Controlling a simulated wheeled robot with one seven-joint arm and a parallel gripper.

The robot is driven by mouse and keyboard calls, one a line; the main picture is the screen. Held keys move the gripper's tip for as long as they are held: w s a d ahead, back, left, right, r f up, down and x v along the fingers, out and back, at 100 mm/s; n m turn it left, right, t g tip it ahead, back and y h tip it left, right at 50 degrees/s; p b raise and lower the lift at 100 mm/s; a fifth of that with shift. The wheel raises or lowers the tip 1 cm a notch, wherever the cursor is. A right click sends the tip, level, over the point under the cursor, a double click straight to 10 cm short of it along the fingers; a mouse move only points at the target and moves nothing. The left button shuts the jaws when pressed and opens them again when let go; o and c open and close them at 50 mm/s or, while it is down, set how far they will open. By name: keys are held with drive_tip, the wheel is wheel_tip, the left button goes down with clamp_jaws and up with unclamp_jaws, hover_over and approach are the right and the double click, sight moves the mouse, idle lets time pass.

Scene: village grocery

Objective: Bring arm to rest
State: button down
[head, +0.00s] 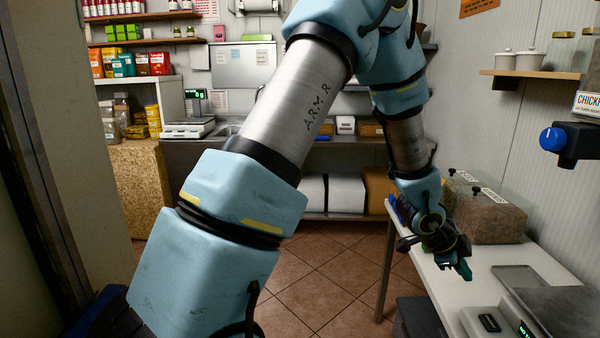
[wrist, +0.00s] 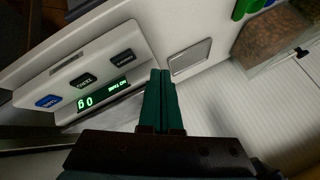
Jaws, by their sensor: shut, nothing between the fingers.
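My arm spans the head view from the lower left, up over the top, and down to the right. My gripper (head: 464,270) hangs at its end, above the white table (head: 452,295) on the right. In the wrist view the green fingers of my gripper (wrist: 160,72) lie side by side, shut and empty. They point toward the white surface beside a scale (wrist: 88,88) with a green lit display. I cannot tell the exact gap between the fingertips and the table.
A clear bin of brown goods (head: 485,212) stands on the table behind my gripper. A grey tray (head: 518,278) and a scale (head: 488,320) lie nearer. A blue-knobbed dispenser (head: 553,140) juts from the right wall. The tiled floor (head: 335,270) is open in the middle.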

drive_tip(key=w+a+r+n+t+y, duration=0.1)
drive_tip(key=w+a+n+y, duration=0.2)
drive_tip(key=a, duration=0.5)
drive_tip(key=w+a+r+n+t, duration=0.1)
drive_tip(key=w+a+r+n, duration=0.2)
drive_tip(key=a, duration=0.5)
drive_tip(key=w+a+n+y, duration=0.2)
drive_tip(key=a+n, duration=0.3)
drive_tip(key=a, duration=0.3)
drive_tip(key=s+a+r+n+g+y, duration=0.1)
drive_tip(key=s+a+n, duration=0.3)
drive_tip(key=a, duration=0.5)
drive_tip(key=s+a+r+n+g+y, duration=0.1)
drive_tip(key=s+a+n, duration=0.4)
drive_tip(key=a, duration=0.5)
drive_tip(key=r+n, duration=0.1)
drive_tip(key=n, duration=0.1)
drive_tip(key=shift+r+n+y, duration=0.35)
drive_tip(key=shift+n+y, duration=0.05)
